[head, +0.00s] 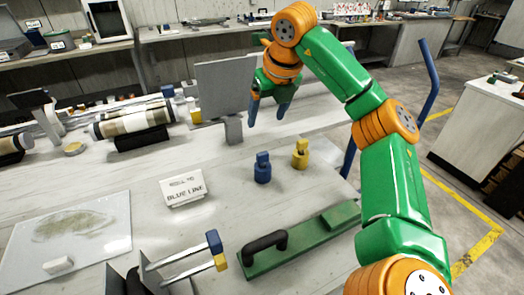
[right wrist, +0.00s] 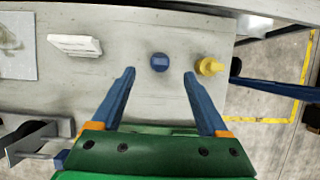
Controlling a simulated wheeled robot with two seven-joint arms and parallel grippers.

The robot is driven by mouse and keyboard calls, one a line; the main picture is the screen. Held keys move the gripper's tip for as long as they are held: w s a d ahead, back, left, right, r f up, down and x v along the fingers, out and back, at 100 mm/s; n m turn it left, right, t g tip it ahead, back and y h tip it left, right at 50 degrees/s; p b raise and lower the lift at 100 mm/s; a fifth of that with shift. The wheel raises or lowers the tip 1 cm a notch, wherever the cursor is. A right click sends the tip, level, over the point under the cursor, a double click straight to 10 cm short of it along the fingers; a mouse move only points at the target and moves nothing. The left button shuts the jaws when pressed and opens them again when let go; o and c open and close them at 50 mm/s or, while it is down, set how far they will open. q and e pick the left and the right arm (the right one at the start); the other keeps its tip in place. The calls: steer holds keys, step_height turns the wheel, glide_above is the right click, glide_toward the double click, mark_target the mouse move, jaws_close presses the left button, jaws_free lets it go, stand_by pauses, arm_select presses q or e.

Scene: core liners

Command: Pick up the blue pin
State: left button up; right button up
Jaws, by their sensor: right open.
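The blue pin (head: 262,168) stands upright on the grey table, right of a white sign reading "BLUE LINE" (head: 185,188). In the right wrist view the blue pin (right wrist: 159,62) shows from above, ahead of and between the fingertips. A yellow pin (head: 300,154) stands close to its right; it also shows in the right wrist view (right wrist: 209,66), just beyond the right fingertip. My right gripper (head: 268,112) is open and empty, above the table and farther back than the blue pin in the head view. My left gripper is not in view.
A green board with a black handle (head: 290,240) lies at the front right. A metal rack with blue and yellow ends (head: 185,262) stands front centre. A grey panel (head: 226,88) stands behind. Bare table surrounds the two pins.

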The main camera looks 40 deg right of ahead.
steer(key=b, duration=0.6)
glide_above(263, 153)
steer(key=s+a, duration=0.1)
steer(key=s, duration=0.2)
steer(key=f, duration=0.8)
steer(key=shift+w+a+f, duration=0.15)
steer(key=shift+w+f, duration=0.05)
steer(key=shift+f, duration=0.1)
steer(key=shift+w+f, duration=0.15)
steer(key=shift+f, duration=0.15)
steer(key=x, duration=0.3)
steer(key=p+x, duration=0.1)
steer(key=x, duration=0.1)
steer(key=shift+w+d+f, duration=0.25)
steer(key=shift+d, duration=0.1)
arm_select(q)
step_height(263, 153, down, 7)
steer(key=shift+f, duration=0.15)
arm_select(e)
jaws_close()
